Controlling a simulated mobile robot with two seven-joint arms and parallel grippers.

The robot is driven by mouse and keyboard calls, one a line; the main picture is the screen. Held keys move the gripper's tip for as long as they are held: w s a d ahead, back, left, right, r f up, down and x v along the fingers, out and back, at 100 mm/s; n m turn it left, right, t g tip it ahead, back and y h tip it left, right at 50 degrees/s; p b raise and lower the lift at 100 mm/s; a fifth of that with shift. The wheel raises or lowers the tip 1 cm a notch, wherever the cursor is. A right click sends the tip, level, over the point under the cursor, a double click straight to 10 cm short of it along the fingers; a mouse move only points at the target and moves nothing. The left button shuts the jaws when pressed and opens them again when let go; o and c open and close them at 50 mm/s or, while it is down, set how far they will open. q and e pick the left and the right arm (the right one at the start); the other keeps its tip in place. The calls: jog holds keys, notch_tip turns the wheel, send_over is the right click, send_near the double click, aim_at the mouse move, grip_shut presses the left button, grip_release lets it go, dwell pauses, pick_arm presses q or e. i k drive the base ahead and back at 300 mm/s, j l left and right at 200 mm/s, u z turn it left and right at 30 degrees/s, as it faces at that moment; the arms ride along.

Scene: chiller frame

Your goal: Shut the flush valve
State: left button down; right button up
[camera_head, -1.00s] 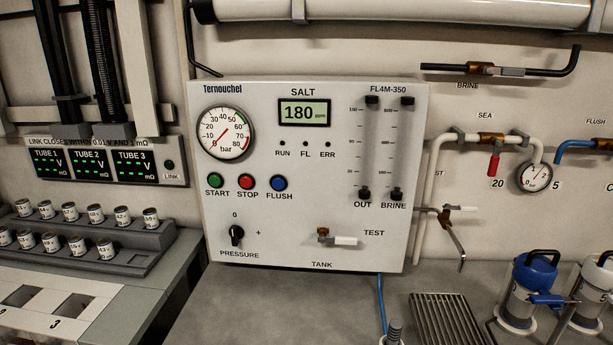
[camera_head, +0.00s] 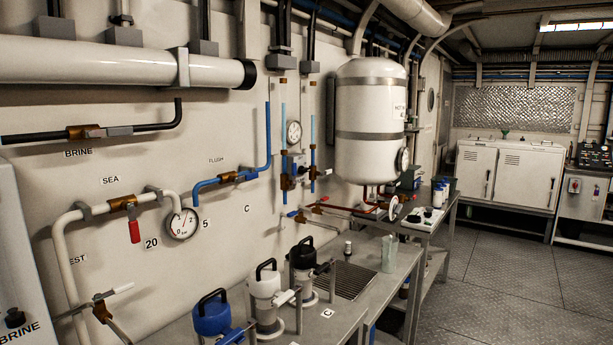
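The flush valve (camera_head: 232,177) is a small brass body on the blue pipe (camera_head: 206,184) on the wall, left of the picture's middle. The FLUSH label (camera_head: 217,160) is just above it. The blue pipe runs right from the valve and then turns up the wall. The valve's lever is too small to make out clearly; it seems to lie along the pipe, but I cannot be sure. Neither of my grippers is in view.
The SEA valve with a red lever (camera_head: 130,208) and a round gauge (camera_head: 183,223) are to the left. Filter housings with blue (camera_head: 211,313), white (camera_head: 265,284) and black tops stand on the bench below. A white tank (camera_head: 370,120) hangs further right. Open floor (camera_head: 510,280) lies at right.

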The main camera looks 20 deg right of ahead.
aim_at(249, 176)
jog(key=i+z, duration=0.15)
jog(key=z, duration=0.2)
jog(key=i+l, duration=0.2)
jog(key=l, duration=0.2)
jog(key=i+l, duration=0.2)
jog(key=l, duration=0.2)
jog(key=i+l, duration=0.25)
jog(key=l, duration=0.15)
jog(key=i+l+u, duration=0.1)
jog(key=l, duration=0.3)
jog(key=i+l, duration=0.5)
jog(key=l, duration=0.3)
